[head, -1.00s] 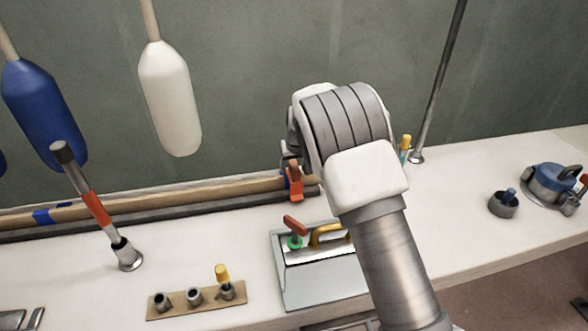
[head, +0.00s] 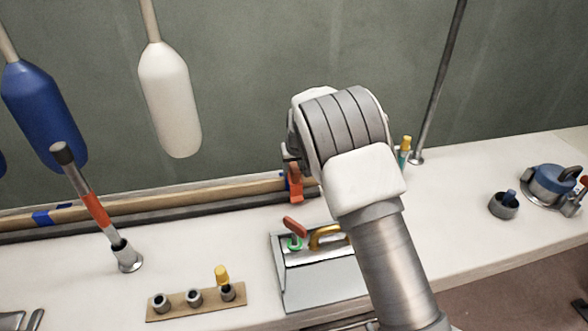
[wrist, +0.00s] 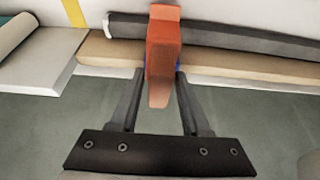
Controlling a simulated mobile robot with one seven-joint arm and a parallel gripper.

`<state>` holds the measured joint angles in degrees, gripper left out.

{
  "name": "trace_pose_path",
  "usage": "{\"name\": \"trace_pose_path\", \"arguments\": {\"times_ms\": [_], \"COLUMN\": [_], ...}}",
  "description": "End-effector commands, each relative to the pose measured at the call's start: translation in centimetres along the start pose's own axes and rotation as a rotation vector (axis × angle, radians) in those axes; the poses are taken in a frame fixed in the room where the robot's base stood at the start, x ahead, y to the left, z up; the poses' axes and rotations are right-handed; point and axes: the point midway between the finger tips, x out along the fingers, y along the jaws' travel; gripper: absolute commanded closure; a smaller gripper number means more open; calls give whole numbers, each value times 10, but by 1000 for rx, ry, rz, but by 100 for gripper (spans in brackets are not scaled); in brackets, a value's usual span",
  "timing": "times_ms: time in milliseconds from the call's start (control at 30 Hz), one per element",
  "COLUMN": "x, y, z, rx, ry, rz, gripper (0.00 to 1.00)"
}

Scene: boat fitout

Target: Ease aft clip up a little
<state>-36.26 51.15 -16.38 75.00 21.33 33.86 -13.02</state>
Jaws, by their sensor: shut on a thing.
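The clip is an orange lever with a blue part (head: 296,187), on the wooden batten (head: 240,190) along the back of the bench. I take it to be the aft clip. In the wrist view the orange lever (wrist: 163,42) stands between the two dark fingers of my gripper (wrist: 161,75), with a little blue showing beside it at the fingertips. My gripper is shut on the clip. In the head view my arm covers most of the gripper and the batten's right end.
A grey box (head: 312,287) with a red-handled tool (head: 294,227) and a yellow handle stands in front of the clip. A dark rod (head: 200,210) runs along the batten. White (head: 170,105) and blue (head: 42,110) fenders hang at left.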

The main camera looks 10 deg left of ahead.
Motion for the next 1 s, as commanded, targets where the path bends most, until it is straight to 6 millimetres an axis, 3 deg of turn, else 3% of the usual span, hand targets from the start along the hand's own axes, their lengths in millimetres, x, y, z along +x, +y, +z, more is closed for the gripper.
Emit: {"name": "trace_pose_path", "arguments": {"times_ms": [67, 1000], "x": [0, -9], "y": [0, 0], "z": [0, -5], "rx": [0, 1], "ry": [0, 4], "rz": [0, -1], "gripper": [100, 100]}}
